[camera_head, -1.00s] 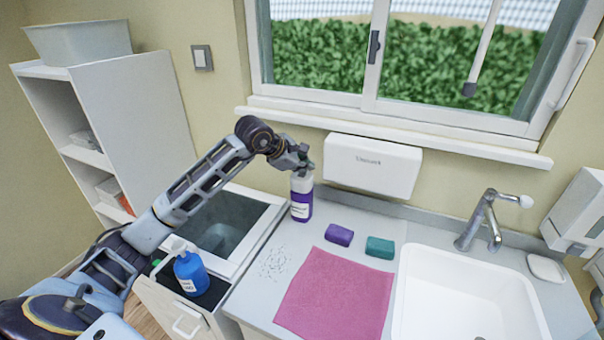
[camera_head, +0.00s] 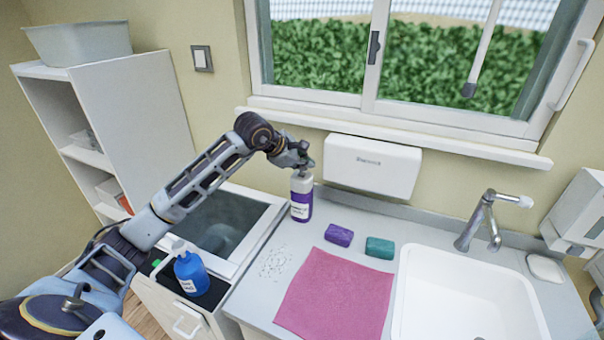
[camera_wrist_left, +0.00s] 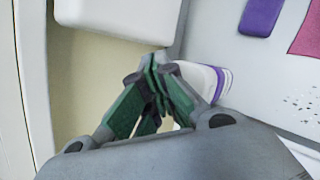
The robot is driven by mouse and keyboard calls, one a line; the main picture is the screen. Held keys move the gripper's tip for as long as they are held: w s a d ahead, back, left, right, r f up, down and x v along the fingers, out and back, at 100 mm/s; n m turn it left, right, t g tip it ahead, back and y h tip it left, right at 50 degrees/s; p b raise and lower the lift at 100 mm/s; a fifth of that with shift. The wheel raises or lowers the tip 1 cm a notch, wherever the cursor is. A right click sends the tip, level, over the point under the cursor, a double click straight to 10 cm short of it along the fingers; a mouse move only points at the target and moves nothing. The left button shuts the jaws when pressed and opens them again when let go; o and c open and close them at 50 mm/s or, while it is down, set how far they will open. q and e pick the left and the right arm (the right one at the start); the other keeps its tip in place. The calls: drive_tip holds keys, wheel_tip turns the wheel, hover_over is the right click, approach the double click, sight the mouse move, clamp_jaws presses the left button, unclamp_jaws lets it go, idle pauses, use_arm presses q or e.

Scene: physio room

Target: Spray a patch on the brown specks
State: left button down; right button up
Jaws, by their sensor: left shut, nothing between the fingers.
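A white bottle with a purple label (camera_head: 301,205) stands upright at the back left of the counter. My left gripper (camera_head: 303,163) is right at its top, with the fingers shut and nothing between them. In the left wrist view the green-padded fingers (camera_wrist_left: 157,75) are closed together, with the bottle (camera_wrist_left: 208,82) just behind and beside them. I cannot tell whether they touch it. A patch of small specks (camera_head: 275,263) lies on the counter left of the pink cloth; their colour is hard to tell. It also shows in the left wrist view (camera_wrist_left: 302,101). My right gripper is not in view.
A blue pump bottle (camera_head: 190,272) stands on a dark-topped cabinet at the left. A pink cloth (camera_head: 335,297), a purple block (camera_head: 339,235) and a teal block (camera_head: 379,247) lie on the counter. A white sink (camera_head: 460,300) with a tap (camera_head: 484,220) is at the right.

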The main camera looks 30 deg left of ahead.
use_arm(q)
drive_tip(key=shift+r+p, duration=1.15)
drive_tip(key=shift+r, duration=1.3)
drive_tip(key=shift+r+p, duration=0.45)
drive_tip(key=shift+p, duration=0.05)
drive_tip(key=shift+r, duration=0.15)
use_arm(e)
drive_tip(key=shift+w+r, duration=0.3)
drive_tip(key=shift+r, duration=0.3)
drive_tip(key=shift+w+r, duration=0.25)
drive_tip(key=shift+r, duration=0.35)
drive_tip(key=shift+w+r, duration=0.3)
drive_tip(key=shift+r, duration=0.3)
use_arm(q)
wheel_tip(320, 180, up, 6)
drive_tip(key=p, duration=0.6)
hover_over(304, 175)
wheel_tip(304, 175, up, 3)
drive_tip(key=p, duration=0.3)
drive_tip(key=shift+w, duration=0.1)
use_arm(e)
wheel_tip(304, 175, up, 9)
use_arm(q)
drive_tip(key=shift+r+p, duration=0.2)
drive_tip(key=shift+p, duration=0.1)
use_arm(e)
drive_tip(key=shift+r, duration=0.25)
